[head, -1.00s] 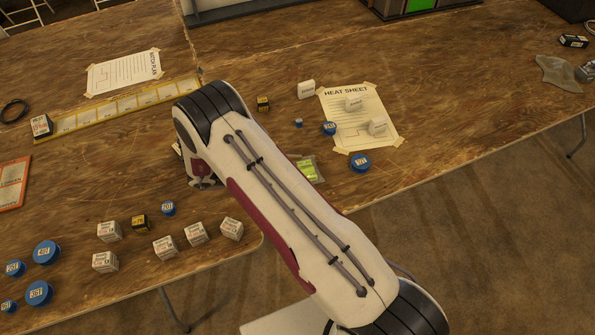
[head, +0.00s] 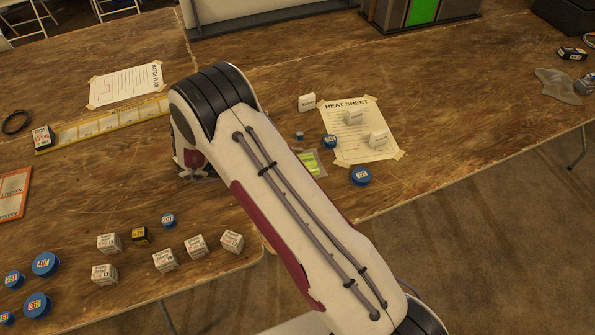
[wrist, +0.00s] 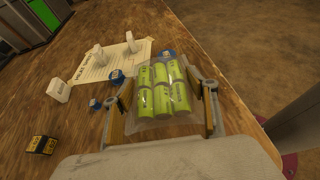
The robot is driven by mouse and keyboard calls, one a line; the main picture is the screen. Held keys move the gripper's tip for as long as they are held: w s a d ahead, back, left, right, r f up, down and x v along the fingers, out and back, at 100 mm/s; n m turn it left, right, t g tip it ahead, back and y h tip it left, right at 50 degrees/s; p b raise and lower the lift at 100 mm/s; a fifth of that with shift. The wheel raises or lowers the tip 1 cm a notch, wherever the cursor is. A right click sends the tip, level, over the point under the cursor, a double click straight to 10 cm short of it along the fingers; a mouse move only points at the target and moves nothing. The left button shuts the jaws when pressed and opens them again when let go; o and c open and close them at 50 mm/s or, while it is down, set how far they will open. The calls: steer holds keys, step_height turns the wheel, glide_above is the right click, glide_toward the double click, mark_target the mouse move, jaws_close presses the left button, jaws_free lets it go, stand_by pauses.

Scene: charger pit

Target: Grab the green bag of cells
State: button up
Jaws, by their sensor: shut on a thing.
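The green bag of cells (wrist: 168,98) is a clear pouch with several bright green cells in two rows. In the wrist view it lies between the two fingers of my gripper (wrist: 165,88), which is shut on it from both sides. In the head view a small part of the bag (head: 314,163) shows at the right edge of my arm. My arm hides the rest of it and the fingers there. I cannot tell whether the bag is clear of the table.
The heat sheet (head: 350,145) lies close by with white boxes on it. A blue round tub (head: 360,176) stands near the table's front edge. Several white boxes (head: 196,246) and blue tubs (head: 44,263) stand at the front left. Bare wood lies to the back right.

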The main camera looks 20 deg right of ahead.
steer(key=shift+r, duration=0.65)
